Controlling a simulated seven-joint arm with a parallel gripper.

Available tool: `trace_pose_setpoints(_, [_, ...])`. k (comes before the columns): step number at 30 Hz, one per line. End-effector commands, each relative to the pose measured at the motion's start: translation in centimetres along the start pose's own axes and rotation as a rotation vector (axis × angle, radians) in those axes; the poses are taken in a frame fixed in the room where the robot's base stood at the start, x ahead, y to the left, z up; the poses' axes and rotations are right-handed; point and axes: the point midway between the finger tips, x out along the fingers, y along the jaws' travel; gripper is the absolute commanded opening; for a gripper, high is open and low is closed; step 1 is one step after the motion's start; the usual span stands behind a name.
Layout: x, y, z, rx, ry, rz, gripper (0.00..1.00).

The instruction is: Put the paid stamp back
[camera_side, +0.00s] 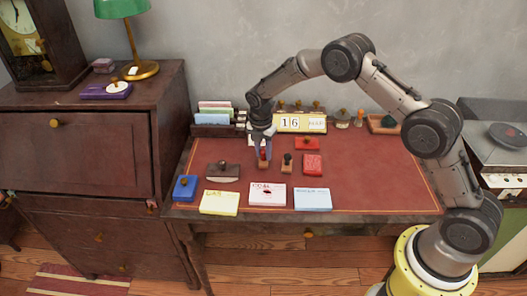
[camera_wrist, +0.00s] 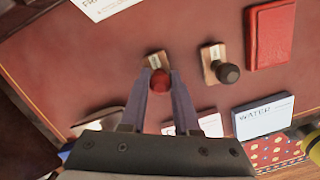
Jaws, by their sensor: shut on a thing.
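My gripper (camera_side: 262,151) points down over the red desk top and is shut on a red-knobbed stamp (camera_side: 263,162). In the wrist view, my gripper (camera_wrist: 162,78) has its fingers on either side of the stamp's red knob (camera_wrist: 160,82), with its pale wooden base beyond. The stamp looks upright, at or near the desk surface; I cannot tell if it touches. A dark-knobbed stamp (camera_side: 287,161) stands just to its right, also in the wrist view (camera_wrist: 229,73). The coal card (camera_side: 267,194) in front carries a red mark. No stamp's lettering is readable.
A yellow card (camera_side: 219,203) and the water card (camera_side: 312,200) flank the coal card. A blue pad (camera_side: 185,188), a rocker blotter (camera_side: 223,171), a red pad (camera_side: 307,143) and a red book (camera_side: 312,164) lie around. The calendar (camera_side: 298,123) stands behind.

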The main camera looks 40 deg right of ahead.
Motion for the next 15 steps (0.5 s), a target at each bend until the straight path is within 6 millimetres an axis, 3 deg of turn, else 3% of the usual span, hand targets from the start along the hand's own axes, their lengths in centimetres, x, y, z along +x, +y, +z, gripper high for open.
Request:
trace_pose_setpoints(8, [0.25,0.01,-0.03,0.0,0.0,0.0,0.0])
trace_pose_setpoints(9, [0.25,0.01,-0.03,0.0,0.0,0.001,0.35])
trace_pose_setpoints(13, [0.23,0.01,-0.03,0.0,0.0,0.0,0.58])
trace_pose_setpoints(15, [0.23,0.01,-0.03,0.0,0.0,0.0,0.6])
